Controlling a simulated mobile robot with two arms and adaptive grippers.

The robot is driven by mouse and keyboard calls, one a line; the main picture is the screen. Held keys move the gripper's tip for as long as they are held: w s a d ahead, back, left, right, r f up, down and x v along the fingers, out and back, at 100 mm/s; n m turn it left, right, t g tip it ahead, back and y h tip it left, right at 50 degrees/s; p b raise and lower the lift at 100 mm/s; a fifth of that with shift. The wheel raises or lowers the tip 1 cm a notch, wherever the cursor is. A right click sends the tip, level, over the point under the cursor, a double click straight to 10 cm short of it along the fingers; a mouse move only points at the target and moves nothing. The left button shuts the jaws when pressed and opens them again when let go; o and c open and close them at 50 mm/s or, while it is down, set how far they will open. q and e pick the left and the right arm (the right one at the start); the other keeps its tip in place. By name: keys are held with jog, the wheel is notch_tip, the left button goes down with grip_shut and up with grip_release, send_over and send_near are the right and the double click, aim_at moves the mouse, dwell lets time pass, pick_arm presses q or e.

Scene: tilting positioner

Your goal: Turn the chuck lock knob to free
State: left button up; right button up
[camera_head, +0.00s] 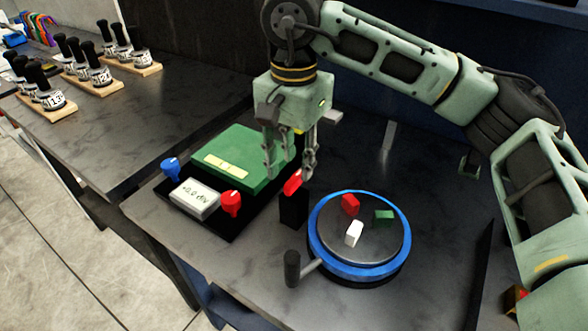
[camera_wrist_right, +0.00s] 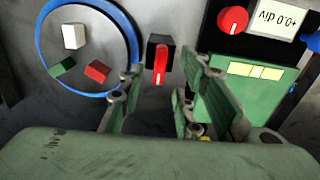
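A red knob with a white line (camera_head: 292,183), which looks like the chuck lock knob, sits on a black post (camera_head: 293,210) beside the round chuck. In the right wrist view the red knob (camera_wrist_right: 160,64) lies between and beyond my fingertips, on its black block (camera_wrist_right: 157,42). The chuck (camera_head: 374,256) has a blue rim and a grey face with red, green and white blocks on it. My right gripper (camera_head: 290,170) points down over the knob, open, with its fingers apart and nothing between them. Contact with the knob cannot be told. My left gripper is not in view.
Left of the knob stands a green block unit (camera_head: 240,155) with a display (camera_head: 195,197), a second red knob (camera_head: 231,203) and a blue knob (camera_head: 170,168). A black-handled crank (camera_head: 292,268) sticks out from the chuck. Tool holders (camera_head: 100,75) stand on the left table.

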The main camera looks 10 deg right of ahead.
aim_at(294, 178)
notch_tip(294, 178, up, 9)
dwell(0.3)
